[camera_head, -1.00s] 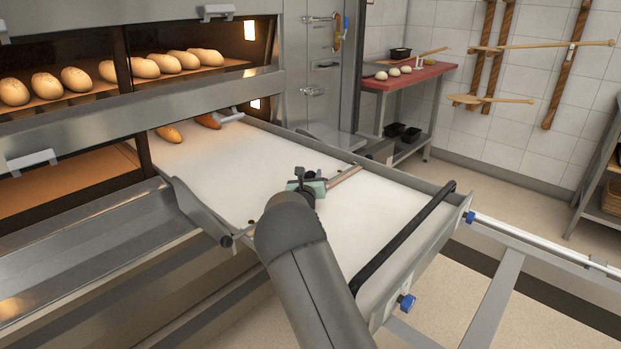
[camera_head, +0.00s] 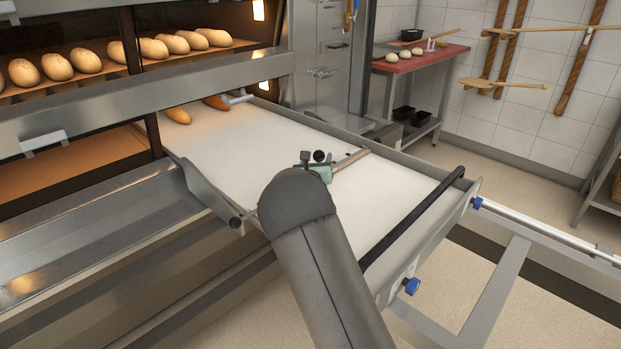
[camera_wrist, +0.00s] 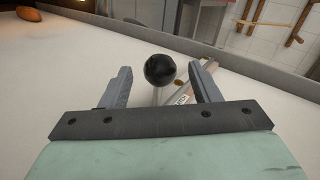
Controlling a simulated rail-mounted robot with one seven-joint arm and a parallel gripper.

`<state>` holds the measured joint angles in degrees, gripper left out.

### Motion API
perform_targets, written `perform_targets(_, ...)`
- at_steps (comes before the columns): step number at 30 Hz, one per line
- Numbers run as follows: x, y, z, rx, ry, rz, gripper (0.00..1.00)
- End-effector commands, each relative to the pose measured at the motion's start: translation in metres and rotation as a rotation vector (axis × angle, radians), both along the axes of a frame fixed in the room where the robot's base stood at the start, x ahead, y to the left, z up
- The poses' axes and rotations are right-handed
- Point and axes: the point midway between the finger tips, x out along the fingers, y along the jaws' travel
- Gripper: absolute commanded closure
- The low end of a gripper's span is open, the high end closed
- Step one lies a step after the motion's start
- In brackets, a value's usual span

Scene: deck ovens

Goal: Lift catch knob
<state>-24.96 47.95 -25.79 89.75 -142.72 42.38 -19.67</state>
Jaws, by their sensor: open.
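The catch knob (camera_wrist: 160,69) is a round black ball on a thin light stem. In the wrist view it stands between my two open fingers, a little beyond the tips, and I see space on both sides of it. In the head view the knob (camera_head: 319,156) shows just beside my gripper (camera_head: 313,168), over the white loader belt (camera_head: 235,145). My gripper (camera_wrist: 158,84) is open and empty. A light bar (camera_wrist: 193,88) with a small label lies right of the knob. The base of the stem is hidden behind my gripper.
Two loaves (camera_head: 178,115) lie at the belt's far end by the oven mouth. A black bar (camera_head: 415,225) crosses the loader's near end. Several loaves (camera_head: 57,66) sit on the upper oven deck (camera_head: 105,78). A red-topped table (camera_head: 437,57) stands behind, right.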

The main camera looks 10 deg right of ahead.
Motion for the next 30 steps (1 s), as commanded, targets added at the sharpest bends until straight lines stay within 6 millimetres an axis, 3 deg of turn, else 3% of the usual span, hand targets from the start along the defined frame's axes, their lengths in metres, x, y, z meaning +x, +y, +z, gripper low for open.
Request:
perform_targets(9,-0.076,0.027,0.002,0.0,0.001,0.003,0.44)
perform_targets(15,-0.112,0.038,0.002,0.0,0.0,0.001,0.44)
perform_targets(21,-0.129,0.043,0.001,-0.001,-0.002,0.0,0.44)
perform_targets(30,-0.131,0.044,0.001,-0.002,-0.002,0.0,0.44)
